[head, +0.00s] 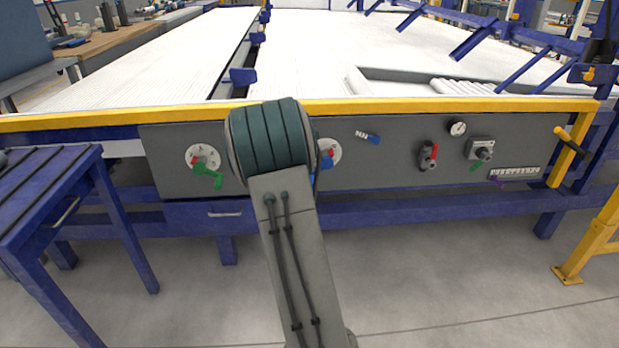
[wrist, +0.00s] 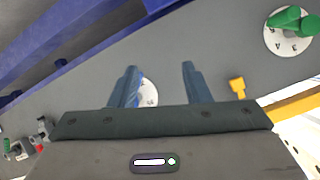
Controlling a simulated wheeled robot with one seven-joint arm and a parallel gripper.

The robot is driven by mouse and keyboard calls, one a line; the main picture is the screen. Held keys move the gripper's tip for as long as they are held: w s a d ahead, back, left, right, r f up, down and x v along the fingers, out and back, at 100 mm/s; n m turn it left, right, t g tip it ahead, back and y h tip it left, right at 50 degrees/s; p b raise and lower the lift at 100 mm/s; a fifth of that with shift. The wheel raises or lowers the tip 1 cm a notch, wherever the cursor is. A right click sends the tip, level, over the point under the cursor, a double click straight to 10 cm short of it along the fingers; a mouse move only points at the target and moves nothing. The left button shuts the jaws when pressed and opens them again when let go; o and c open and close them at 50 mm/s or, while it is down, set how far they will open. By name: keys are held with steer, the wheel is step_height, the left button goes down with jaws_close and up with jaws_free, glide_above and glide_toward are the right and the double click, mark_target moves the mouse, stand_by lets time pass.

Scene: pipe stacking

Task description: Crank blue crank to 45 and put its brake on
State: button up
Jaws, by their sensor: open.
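The blue crank (head: 326,163) sits on a white dial (head: 335,146) in the grey panel, partly hidden by my arm in the head view. A small red part (head: 330,153) shows at this dial; whether it is the brake I cannot tell. In the wrist view the white dial (wrist: 150,93) is partly covered by my left finger, with only a sliver of blue beside it. In the head view my arm hides the gripper.
A green crank (head: 208,174) on another dial is left of my arm. A yellow piece (wrist: 237,87) lies right of my fingers.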

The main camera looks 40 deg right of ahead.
steer(key=s+d+f+m+t+h+p, duration=0.1)
steer(key=d+f+t+h, duration=0.25)
steer(key=d, duration=0.65)
steer(key=shift+t+y, duration=0.25)
steer(key=shift+t, duration=0.2)
steer(key=b+x, duration=0.1)
steer(key=x, duration=0.3)
steer(key=b+x, duration=0.1)
steer(key=x, duration=0.4)
steer(key=r+b+x, duration=0.1)
steer(key=x, duration=0.3)
steer(key=shift+w, duration=0.2)
jaws_close()
